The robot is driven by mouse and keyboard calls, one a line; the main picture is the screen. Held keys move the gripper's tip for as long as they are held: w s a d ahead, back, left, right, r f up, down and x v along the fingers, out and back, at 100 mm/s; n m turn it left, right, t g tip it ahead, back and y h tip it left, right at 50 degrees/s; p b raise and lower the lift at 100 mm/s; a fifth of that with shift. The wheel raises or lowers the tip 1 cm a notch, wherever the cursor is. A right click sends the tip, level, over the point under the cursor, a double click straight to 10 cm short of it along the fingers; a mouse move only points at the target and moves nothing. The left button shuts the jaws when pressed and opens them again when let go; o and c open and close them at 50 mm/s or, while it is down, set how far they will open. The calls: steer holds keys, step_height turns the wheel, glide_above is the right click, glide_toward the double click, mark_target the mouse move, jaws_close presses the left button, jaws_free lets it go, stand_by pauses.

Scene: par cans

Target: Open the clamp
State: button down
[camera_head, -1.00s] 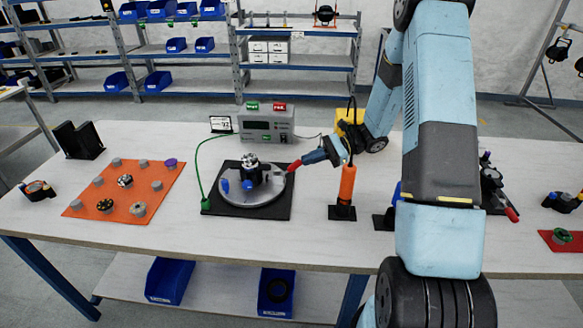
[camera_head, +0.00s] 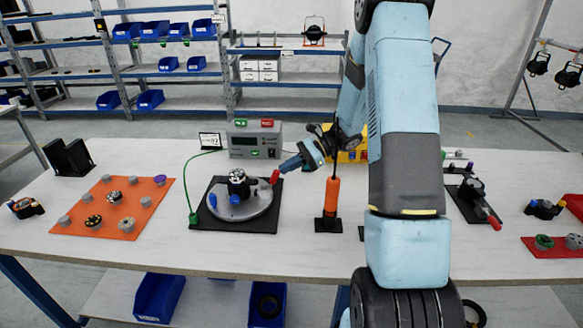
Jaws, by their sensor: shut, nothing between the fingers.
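A round grey plate (camera_head: 240,204) lies on a black square base (camera_head: 268,223) on the table. A black and silver clamp part (camera_head: 237,185) stands at its middle, with blue knobs on the plate. A red handle tip (camera_head: 275,177) shows at the plate's upper right edge. My gripper (camera_head: 283,168) reaches in from the right, shut, its tip right at the red handle. I cannot tell whether they touch. Nothing shows held between the fingers.
An orange screwdriver (camera_head: 332,200) stands upright on a black base just right of the plate. A grey control box (camera_head: 254,140) stands behind, with a green cable. An orange mat (camera_head: 113,207) with several small parts lies left. Another red-tipped fixture (camera_head: 474,197) is at right.

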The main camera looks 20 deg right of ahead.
stand_by(0.3)
steer(key=v, duration=1)
steer(key=s+a+r+n+h, duration=0.3)
steer(key=s+r+n, duration=0.1)
steer(key=s+r, duration=0.2)
steer(key=s+a+r+n+h, duration=0.3)
steer(key=s+a+r+h, duration=0.1)
steer(key=s+r, duration=0.25)
steer(key=s+r+n+t+h, duration=0.2)
steer(key=s+r+n+h, duration=0.1)
steer(key=s, duration=0.5)
steer(key=s+r+n+t+h, duration=0.3)
steer(key=s+r+n, duration=0.2)
steer(key=s, duration=0.3)
steer(key=shift+s+d+r+t, duration=0.2)
steer(key=shift+s+r+t, duration=0.1)
steer(key=shift+s+r, duration=0.1)
